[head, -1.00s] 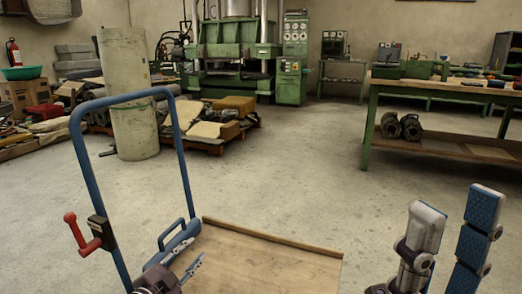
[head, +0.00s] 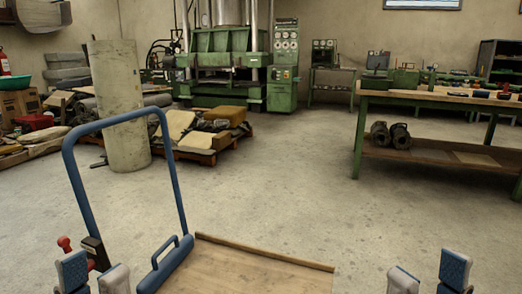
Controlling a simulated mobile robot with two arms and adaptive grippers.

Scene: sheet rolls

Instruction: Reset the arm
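My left gripper (head: 94,272) shows at the bottom left edge of the head view, its two fingers pointing up with a gap between them. It is beside the base of the blue cart handle, in front of the red lever. My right gripper (head: 429,272) shows at the bottom right, its fingers upright and well apart with nothing between them. Only the finger ends of both grippers are in the picture; the arms are below the frame. A tall grey-beige sheet roll (head: 121,108) stands upright on the floor behind the cart handle.
A cart with a blue tube handle (head: 72,185) and an empty-looking wooden deck (head: 255,272) is in front of me. A green workbench (head: 440,98) stands at right and a pallet with sheets (head: 203,155) at back left. The middle floor is clear.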

